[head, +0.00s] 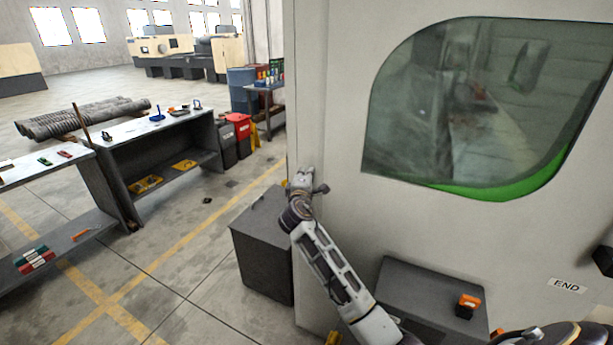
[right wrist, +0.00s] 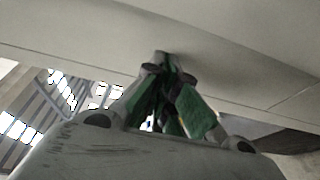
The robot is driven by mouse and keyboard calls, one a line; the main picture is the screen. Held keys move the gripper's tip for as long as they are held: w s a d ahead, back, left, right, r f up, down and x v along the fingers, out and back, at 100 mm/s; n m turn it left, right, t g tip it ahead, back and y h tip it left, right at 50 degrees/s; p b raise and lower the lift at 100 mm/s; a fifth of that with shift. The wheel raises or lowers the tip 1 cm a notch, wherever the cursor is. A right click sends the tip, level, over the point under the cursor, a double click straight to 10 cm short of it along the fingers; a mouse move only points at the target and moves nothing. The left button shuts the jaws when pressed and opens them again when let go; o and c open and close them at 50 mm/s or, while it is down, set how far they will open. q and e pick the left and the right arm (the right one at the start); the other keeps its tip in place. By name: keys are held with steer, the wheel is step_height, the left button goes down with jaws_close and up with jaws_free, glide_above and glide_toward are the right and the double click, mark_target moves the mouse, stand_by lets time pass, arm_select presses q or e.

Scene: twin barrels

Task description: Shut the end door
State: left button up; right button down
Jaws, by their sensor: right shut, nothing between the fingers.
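The end door is taken to be the large pale grey panel (head: 345,240) filling the right of the head view, with a rounded window (head: 480,110) edged green below. A white END label (head: 567,285) is at its lower right. I cannot tell how far the door is open. My right gripper (head: 303,176) is shut and empty, at the panel's left edge. In the right wrist view, its closed fingertips (right wrist: 163,60) are up against or very close to a pale surface (right wrist: 225,55); contact is unclear. My left gripper is not in view.
A dark grey box (head: 262,250) stands on the floor left of my right forearm. A grey ledge (head: 430,295) holds a small orange-and-black item (head: 467,305). Workbenches (head: 165,125) with tools stand at the left. Open floor (head: 200,260) lies between them and the box.

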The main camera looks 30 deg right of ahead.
steer(key=b+v, duration=0.2)
steer(key=v, duration=0.8)
steer(key=shift+a, duration=0.2)
steer(key=shift+w, duration=0.15)
stand_by(0.7)
